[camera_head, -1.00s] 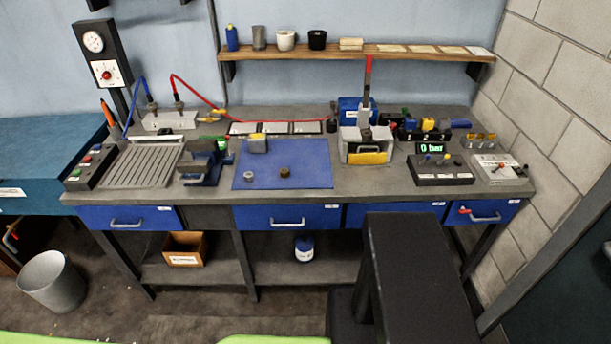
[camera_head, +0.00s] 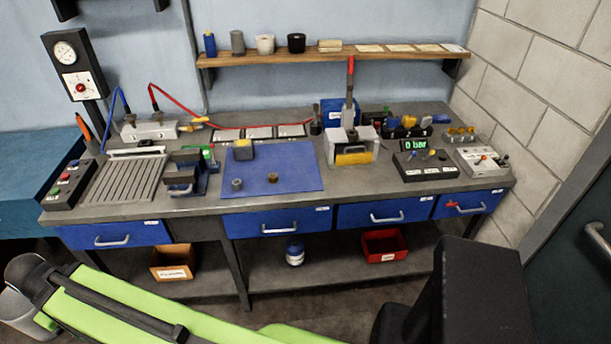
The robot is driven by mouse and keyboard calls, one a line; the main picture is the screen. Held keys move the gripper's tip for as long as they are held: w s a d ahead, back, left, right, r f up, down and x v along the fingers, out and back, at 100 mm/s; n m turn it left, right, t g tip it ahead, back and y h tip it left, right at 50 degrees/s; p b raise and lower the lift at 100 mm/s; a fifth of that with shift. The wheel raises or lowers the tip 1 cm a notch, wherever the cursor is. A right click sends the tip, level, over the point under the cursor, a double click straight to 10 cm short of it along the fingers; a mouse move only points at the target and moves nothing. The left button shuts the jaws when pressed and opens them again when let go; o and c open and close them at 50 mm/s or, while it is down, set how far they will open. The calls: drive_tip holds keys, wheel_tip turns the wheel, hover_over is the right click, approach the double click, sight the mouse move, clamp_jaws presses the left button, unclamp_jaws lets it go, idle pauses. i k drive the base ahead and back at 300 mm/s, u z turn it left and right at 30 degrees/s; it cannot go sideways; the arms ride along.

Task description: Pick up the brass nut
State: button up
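Two small round nut-like pieces lie on the blue mat (camera_head: 300,160) on the workbench. The right piece (camera_head: 272,178) looks dark brownish and the left piece (camera_head: 237,184) looks greyer. They are too small to tell surely which is brass, though the right one looks browner. They stand apart, with bare mat between them. A grey and yellow block sits behind them at the mat's back left. My green and black arm crosses the lower left of the view, in front of the bench. My gripper's fingertips do not show.
A vise (camera_head: 183,172) stands left of the mat and a press with a red-tipped lever (camera_head: 350,110) right of it. The grey console with a "0 bar" display (camera_head: 426,165) is farther right. The mat's front and right are clear. Drawers with handles line the bench front.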

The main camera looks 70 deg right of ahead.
sight(272, 177)
drive_tip(key=z, duration=0.45)
drive_tip(key=i, duration=1)
drive_tip(key=z, duration=0.05)
